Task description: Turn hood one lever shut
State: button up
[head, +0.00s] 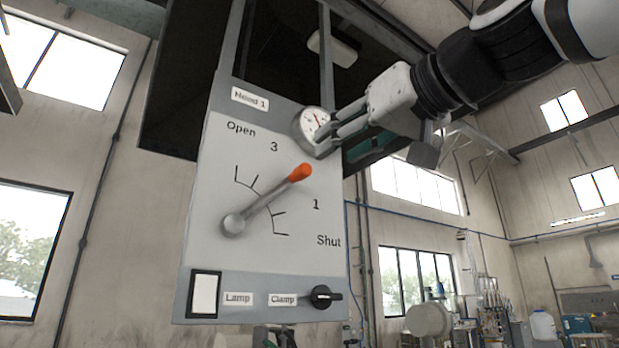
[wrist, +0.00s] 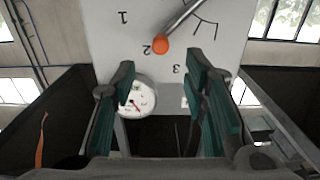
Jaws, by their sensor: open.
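The hood one lever (head: 268,198) is a grey metal rod with an orange knob, pivoting at the lower left of a light grey panel (head: 222,160) labelled "Hood 1". In the head view it points up and right, between the 3 and the 1, away from both Open and Shut. My gripper (head: 325,143) is open and empty, above and right of the knob, by the gauge. In the wrist view its green-padded fingers (wrist: 160,100) stand apart, with the knob beyond their tips.
A round gauge (head: 309,124) sits at the panel's upper right edge, close to my fingers. A white Lamp switch (head: 204,295) and a black Clamp knob (head: 322,296) are along the panel's bottom. Dark hood framing (head: 178,110) is behind.

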aim_at(308, 169)
jog(key=p+x, duration=0.2)
jog(key=x, duration=0.9)
jog(key=shift+a, duration=0.15)
grip_shut()
